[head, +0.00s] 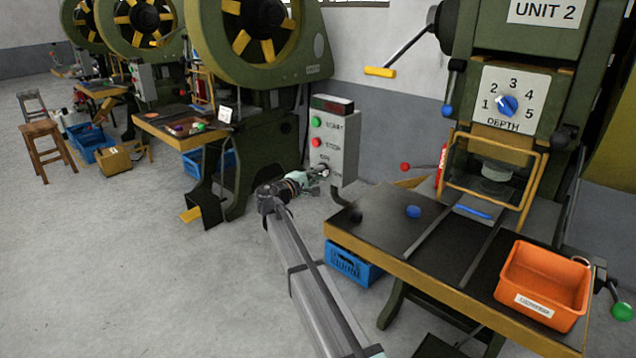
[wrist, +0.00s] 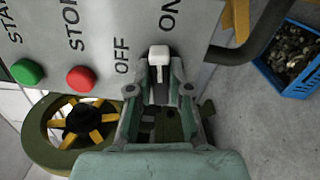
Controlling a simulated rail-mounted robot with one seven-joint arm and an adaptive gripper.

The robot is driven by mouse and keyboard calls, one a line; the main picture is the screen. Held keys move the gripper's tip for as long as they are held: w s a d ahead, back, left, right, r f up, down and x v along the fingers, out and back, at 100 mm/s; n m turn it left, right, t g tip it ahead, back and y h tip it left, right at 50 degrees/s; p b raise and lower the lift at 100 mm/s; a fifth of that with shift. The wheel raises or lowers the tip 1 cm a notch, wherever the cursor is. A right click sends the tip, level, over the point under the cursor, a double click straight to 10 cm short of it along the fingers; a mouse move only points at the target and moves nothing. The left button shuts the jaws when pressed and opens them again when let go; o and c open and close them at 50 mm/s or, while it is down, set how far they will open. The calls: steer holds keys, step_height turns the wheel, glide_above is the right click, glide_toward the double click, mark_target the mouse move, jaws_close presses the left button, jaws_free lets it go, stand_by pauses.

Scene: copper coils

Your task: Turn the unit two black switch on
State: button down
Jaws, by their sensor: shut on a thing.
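The unit two control box (head: 344,150) is a grey panel with green and red buttons and labels down its face. In the wrist view its panel (wrist: 112,22) fills the top, with OFF and ON lettering at the switch. The switch lever (wrist: 159,53) shows a pale, light-coloured end between the OFF and ON labels; I see no black on that end. My gripper (wrist: 159,78) is shut on the switch, one finger on each side. In the head view my gripper (head: 316,175) is at the box's lower left, and the fingers hide the switch there.
The green button (wrist: 27,72) and red button (wrist: 80,79) sit left of my fingers. The press table (head: 385,235) with an orange bin (head: 545,283) stands to the right. A blue crate (head: 350,264) is below it. Open floor lies left.

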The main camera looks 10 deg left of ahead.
steer(key=shift+f+m+b, duration=0.15)
steer(key=shift+m+b, duration=0.85)
steer(key=shift+m, duration=0.2)
steer(key=c, duration=1.1)
jaws_free()
steer(key=v, duration=1.2)
